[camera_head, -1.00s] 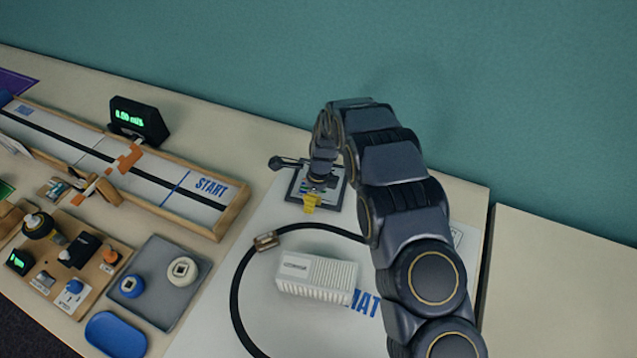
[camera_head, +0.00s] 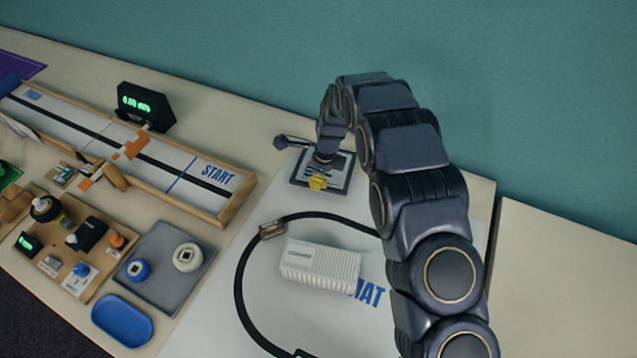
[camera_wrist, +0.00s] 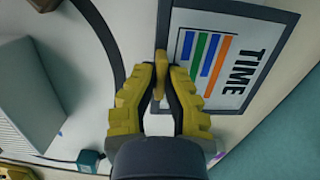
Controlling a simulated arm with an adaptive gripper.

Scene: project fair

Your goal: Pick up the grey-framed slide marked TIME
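The grey-framed slide marked TIME (camera_wrist: 232,62) lies at the right in the wrist view, with blue, green and orange bars on its white face. In the head view the slide (camera_head: 343,168) lies on the white mat near the back, partly hidden by my arm. My yellow-fingered gripper (camera_wrist: 164,72) is at the frame's left edge in the wrist view. Its fingertips meet on both sides of a tan tab (camera_wrist: 161,62) there and look shut on it. My gripper also shows small in the head view (camera_head: 318,183). The slide shows no clear gap above the mat.
A white ribbed box (camera_head: 320,262) stands on the mat inside a black cable loop (camera_head: 240,290). A wooden-framed START track (camera_head: 217,174), a display (camera_head: 146,106), a grey tray (camera_head: 170,285) and a blue dish (camera_head: 121,320) are to the left. A teal wall (camera_head: 530,90) is behind.

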